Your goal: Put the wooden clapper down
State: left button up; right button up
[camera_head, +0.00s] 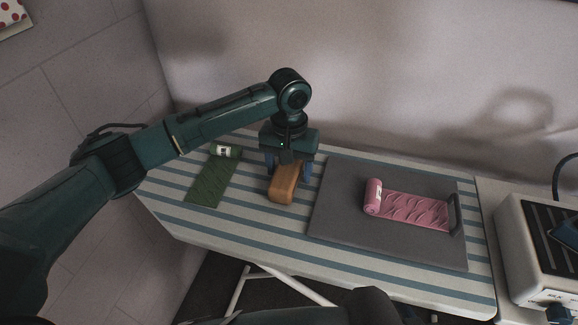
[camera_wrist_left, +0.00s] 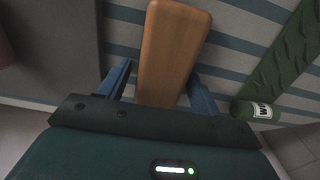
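The wooden clapper (camera_head: 284,186), an orange-brown block with rounded edges, appears to lie on the striped ironing board (camera_head: 270,227). My left gripper (camera_head: 287,172) points down over its far end, with one blue finger on each side. In the left wrist view the clapper (camera_wrist_left: 172,50) extends between the fingers of my left gripper (camera_wrist_left: 160,75). A narrow gap shows beside the left finger; the right finger is very close to the wood, and contact there is unclear. The fingers look open around it.
A green fabric roll (camera_head: 213,180), partly unrolled, lies left of the clapper. A grey pad (camera_head: 335,218) on the right bears a pink roll (camera_head: 408,207). A white appliance (camera_head: 535,250) stands at far right. The board's front strip is bare.

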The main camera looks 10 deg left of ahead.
pick_arm(q)
notch_tip(320, 180, up, 12)
jog(key=shift+r, duration=0.15)
dwell(0.6)
dwell(0.3)
